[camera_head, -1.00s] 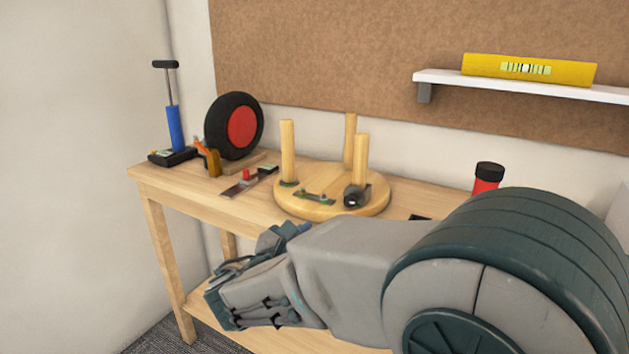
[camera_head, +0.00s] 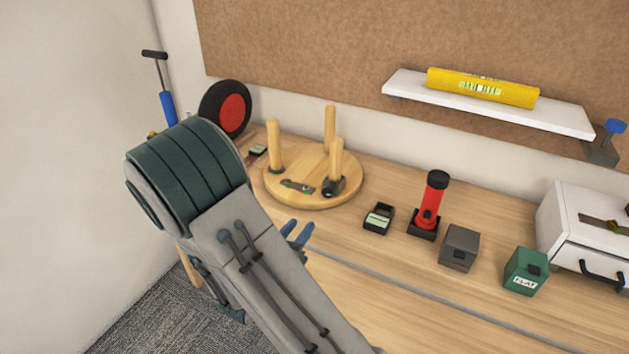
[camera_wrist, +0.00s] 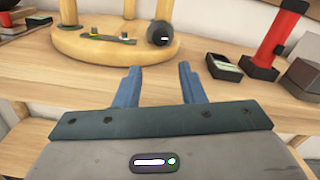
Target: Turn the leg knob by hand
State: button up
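An upturned round wooden stool top (camera_head: 285,190) lies on the workbench with three wooden legs pointing up. A dark round knob (camera_head: 333,187) with a light mark sits at the base of the front right leg (camera_head: 336,158). The knob also shows in the wrist view (camera_wrist: 160,33), upper middle. My gripper (camera_head: 297,236) is in front of the stool at the bench's near edge, its blue fingers apart. In the wrist view my gripper (camera_wrist: 158,85) is open and empty, pointing toward the knob with a gap between.
A small black box (camera_head: 378,218), a red flashlight (camera_head: 431,203), a grey box (camera_head: 460,247) and a green box (camera_head: 525,270) stand right of the stool. A white drawer unit (camera_head: 570,230) is far right. A wheel (camera_head: 226,108) stands behind left. A shelf (camera_head: 545,117) hangs above.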

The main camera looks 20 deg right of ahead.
aim_at(326, 193)
jog(key=p+x, duration=0.1)
jog(key=x, duration=1.2)
jog(key=shift+w+d, duration=0.2)
jog(key=shift+d, duration=0.05)
jog(key=c, duration=0.7)
